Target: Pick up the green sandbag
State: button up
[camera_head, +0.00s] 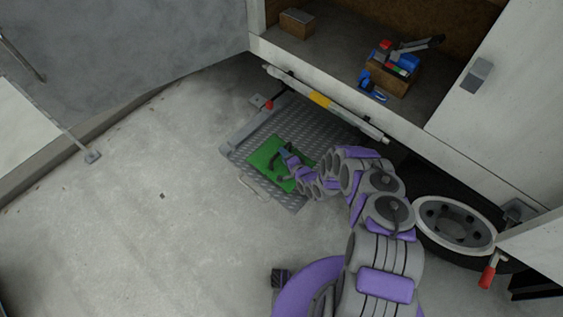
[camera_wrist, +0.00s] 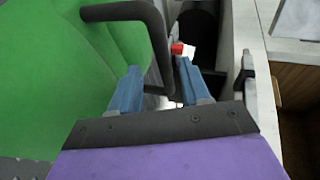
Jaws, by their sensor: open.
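The green sandbag (camera_head: 262,154) lies on the metal tread plate behind the truck. In the wrist view the sandbag (camera_wrist: 50,70) fills the left side, with its black handle (camera_wrist: 158,45) standing out to the right. My gripper (camera_head: 284,153) is low over the bag's right part. In the wrist view my gripper (camera_wrist: 158,78) is open, with its two blue fingers apart. The lower end of the handle appears in the gap between the fingers. I cannot tell whether either finger touches it.
The tread plate (camera_head: 235,147) sits below the open truck bed (camera_head: 330,50). A yellow-marked bar (camera_head: 320,100) runs along the bed's edge. A box of tools (camera_head: 398,75) and a brown box (camera_head: 297,22) stand inside. A wheel (camera_head: 452,222) is at right.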

jog(key=shift+w+a+f, duration=0.15)
jog(key=shift+w+a, duration=0.05)
jog(key=shift+a, duration=0.15)
jog(key=b+x, duration=0.1)
jog(key=x, duration=0.2)
jog(key=shift+w+a, duration=0.15)
jog(key=shift+w+b, duration=0.4)
jog(key=shift+w, duration=0.1)
jog(key=shift+c, duration=0.3)
jog(key=shift+a, duration=0.2)
jog(key=c, duration=0.6)
jog(key=shift+f, duration=0.1)
grip_shut()
jog(key=shift+d, duration=0.15)
